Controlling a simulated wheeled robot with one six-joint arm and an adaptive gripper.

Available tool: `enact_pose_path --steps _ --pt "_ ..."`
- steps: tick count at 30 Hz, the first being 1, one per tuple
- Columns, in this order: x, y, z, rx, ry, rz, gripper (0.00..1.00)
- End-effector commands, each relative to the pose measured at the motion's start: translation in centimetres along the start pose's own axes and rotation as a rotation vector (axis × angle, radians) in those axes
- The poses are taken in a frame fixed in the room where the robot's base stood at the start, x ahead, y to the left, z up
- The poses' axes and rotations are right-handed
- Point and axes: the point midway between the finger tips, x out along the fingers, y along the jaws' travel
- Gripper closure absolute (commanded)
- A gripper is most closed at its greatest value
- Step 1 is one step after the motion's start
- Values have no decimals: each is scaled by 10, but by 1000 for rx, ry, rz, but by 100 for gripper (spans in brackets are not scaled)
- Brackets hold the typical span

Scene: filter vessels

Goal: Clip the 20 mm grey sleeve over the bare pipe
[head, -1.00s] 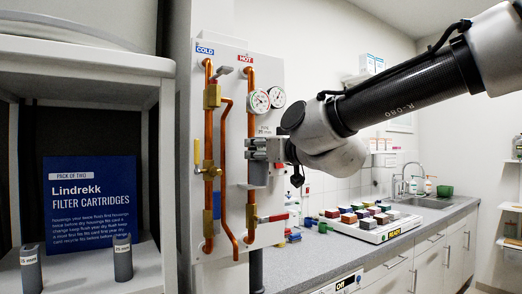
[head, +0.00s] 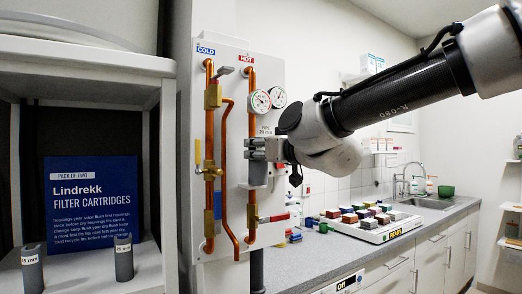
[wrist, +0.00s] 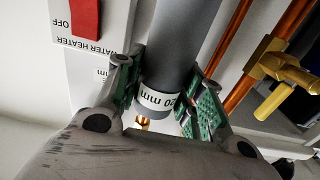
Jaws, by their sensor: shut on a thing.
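My gripper (head: 258,150) is shut on the grey sleeve (head: 258,174), at the hot copper pipe (head: 251,108) on the white panel. In the wrist view the sleeve (wrist: 185,40) is a dark grey cylinder between the green finger pads, with a white 20 mm label around its end. The sleeve and gripper cover the middle stretch of the hot pipe in the head view. I cannot tell whether the sleeve is around the pipe or just in front of it. A 20 mm pipe label (head: 265,131) is beside the pipe.
The cold pipe (head: 208,130) with brass fittings and a yellow lever runs close on the left. Two gauges (head: 268,99) and a red-handled valve (head: 270,218) are near my gripper. Two other grey sleeves (head: 123,262) stand on the left shelf. A parts tray (head: 372,234) lies on the counter.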

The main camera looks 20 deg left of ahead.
Motion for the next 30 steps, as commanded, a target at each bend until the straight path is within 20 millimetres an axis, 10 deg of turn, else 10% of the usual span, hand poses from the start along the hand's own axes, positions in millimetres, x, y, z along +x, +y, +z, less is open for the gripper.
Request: enact_pose_path --steps 30 --pt "16 0 0 0 0 0 78"
